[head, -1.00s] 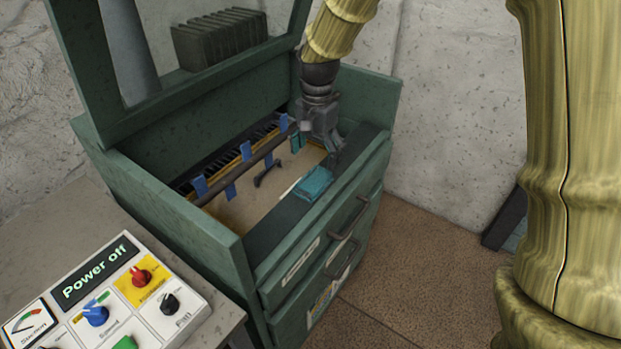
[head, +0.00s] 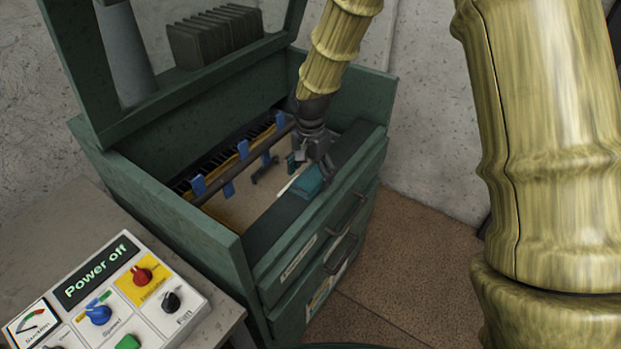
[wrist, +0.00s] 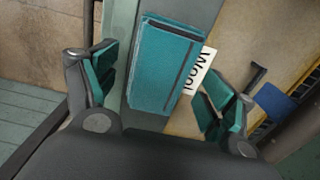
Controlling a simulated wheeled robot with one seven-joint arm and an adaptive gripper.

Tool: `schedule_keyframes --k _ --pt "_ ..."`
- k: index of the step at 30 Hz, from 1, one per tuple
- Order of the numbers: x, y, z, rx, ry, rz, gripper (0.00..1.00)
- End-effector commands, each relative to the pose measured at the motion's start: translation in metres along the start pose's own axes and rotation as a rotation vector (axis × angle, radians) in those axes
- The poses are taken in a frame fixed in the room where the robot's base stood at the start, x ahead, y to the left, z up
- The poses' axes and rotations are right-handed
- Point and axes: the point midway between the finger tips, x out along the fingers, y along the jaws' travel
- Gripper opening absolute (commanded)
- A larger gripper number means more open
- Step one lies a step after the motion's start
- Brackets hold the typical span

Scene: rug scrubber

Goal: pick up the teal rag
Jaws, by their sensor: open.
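The teal rag (head: 306,183) is a folded block lying on the front ledge of the green machine (head: 262,232). In the wrist view the rag (wrist: 165,65) lies ahead of and between the two teal-padded fingers. My gripper (head: 312,170) is over the ledge right at the rag, pointing down. In the wrist view my gripper (wrist: 162,98) is open, one finger on each side of the rag, with gaps showing. I cannot tell how high the fingertips are above the ledge.
A label reading "Wool" (wrist: 199,75) lies beside the rag. A dark bar with blue tabs (head: 228,172) crosses the machine's bed behind it. The machine's side walls and raised lid frame (head: 190,83) surround the bed. A control panel (head: 108,293) reads "Power off".

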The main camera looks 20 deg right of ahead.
Motion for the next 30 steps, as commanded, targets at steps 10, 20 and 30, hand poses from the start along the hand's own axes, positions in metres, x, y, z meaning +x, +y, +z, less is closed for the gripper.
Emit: schedule_keyframes --k 10,20,30 --pt "0.0013 -0.0001 0.0 0.0 0.0 -0.001 0.68" --pt "0.0013 0.0 0.0 0.0 0.0 0.0 0.34" --pt "-0.0065 -0.0002 -0.0003 -0.001 0.001 -0.001 0.34"
